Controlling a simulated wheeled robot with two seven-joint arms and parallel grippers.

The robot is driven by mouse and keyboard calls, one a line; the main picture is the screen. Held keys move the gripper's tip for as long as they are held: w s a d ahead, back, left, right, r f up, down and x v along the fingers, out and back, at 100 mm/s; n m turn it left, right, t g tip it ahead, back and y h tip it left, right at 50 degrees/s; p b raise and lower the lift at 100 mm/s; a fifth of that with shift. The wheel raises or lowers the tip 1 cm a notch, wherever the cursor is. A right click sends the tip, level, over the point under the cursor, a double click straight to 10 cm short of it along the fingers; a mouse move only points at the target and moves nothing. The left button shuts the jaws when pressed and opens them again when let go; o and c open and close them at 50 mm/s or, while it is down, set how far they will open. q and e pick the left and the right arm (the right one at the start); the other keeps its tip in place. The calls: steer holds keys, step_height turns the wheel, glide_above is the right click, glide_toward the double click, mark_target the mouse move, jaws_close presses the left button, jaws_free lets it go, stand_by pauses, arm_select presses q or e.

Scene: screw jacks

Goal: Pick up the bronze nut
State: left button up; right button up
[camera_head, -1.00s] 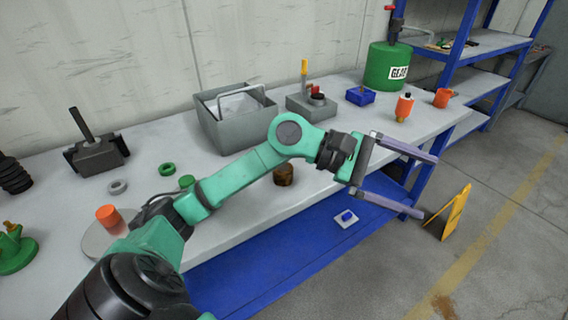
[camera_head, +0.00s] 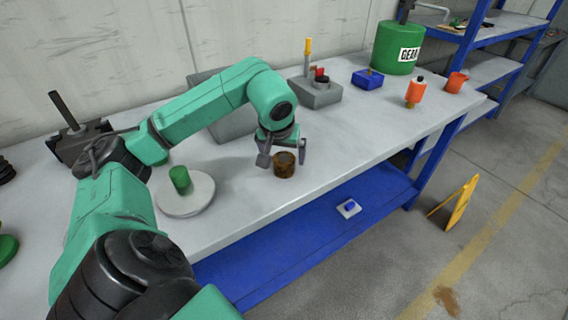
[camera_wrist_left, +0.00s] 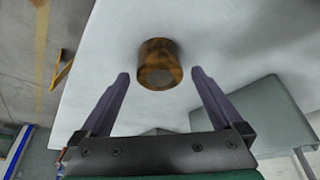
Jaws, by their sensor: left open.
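The bronze nut (camera_head: 285,168) is a short brown, worn cylinder standing near the front edge of the grey workbench. In the left wrist view the nut (camera_wrist_left: 158,62) sits just beyond the fingertips, in line with the gap between them. My left gripper (camera_head: 283,157) is open, with one finger to each side of the nut in the head view. In the left wrist view both fingers of my gripper (camera_wrist_left: 160,74) are spread wider than the nut, with nothing between them. My right gripper is not in view.
A grey tray (camera_head: 228,124) stands behind the arm. A pale disc (camera_head: 196,205) bearing a green cylinder (camera_head: 180,178) is left of the nut. A grey block (camera_head: 316,94), blue box (camera_head: 367,79) and orange bottle (camera_head: 415,93) stand farther right. The bench right of the nut is clear.

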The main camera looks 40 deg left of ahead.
arm_select(q)
steer(key=x, duration=0.2)
steer(key=shift+w+a+f, duration=0.1)
steer(key=shift+w+f, duration=0.1)
steer(key=shift+f, duration=0.1)
jaws_close()
steer(key=shift+r, duration=0.1)
